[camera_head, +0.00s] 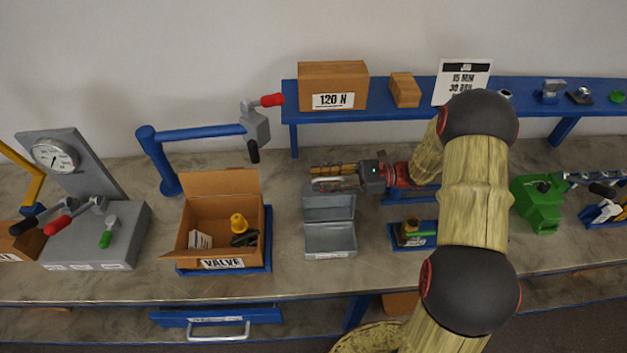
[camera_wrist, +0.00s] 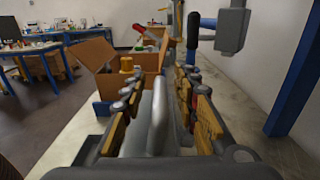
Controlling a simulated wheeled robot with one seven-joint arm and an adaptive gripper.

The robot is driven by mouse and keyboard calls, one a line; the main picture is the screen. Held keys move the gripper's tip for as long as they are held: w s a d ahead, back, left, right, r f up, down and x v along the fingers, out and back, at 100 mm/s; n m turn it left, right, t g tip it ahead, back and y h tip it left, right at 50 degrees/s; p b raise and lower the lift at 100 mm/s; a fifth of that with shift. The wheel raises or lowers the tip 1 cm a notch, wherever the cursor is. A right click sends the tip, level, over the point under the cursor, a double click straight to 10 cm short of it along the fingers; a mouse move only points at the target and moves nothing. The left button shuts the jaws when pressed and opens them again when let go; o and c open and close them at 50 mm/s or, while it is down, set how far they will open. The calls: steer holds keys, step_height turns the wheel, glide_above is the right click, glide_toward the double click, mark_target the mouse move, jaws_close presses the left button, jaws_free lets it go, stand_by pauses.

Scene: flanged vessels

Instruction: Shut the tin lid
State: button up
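The grey metal tin (camera_head: 330,240) stands on the bench in the head view, with its inside showing. Its lid (camera_head: 329,208) is raised at the back edge, roughly upright. My gripper (camera_head: 314,177) points left, just above and behind the top of the lid. In the wrist view the fingers of my gripper (camera_wrist: 158,82) are apart. A smooth grey upright shape stands between them, and I cannot tell whether it is the lid or whether a finger touches it.
An open cardboard box marked VALVE (camera_head: 222,264) stands left of the tin. A blue post with a horizontal arm (camera_head: 200,133) rises behind it. A small blue-based fixture (camera_head: 413,236) is close on the right. A blue shelf (camera_head: 385,110) runs behind.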

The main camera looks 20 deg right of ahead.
steer(key=shift+w+a, duration=0.2)
steer(key=shift+a, duration=0.85)
steer(key=shift+c, duration=1.2)
jaws_close()
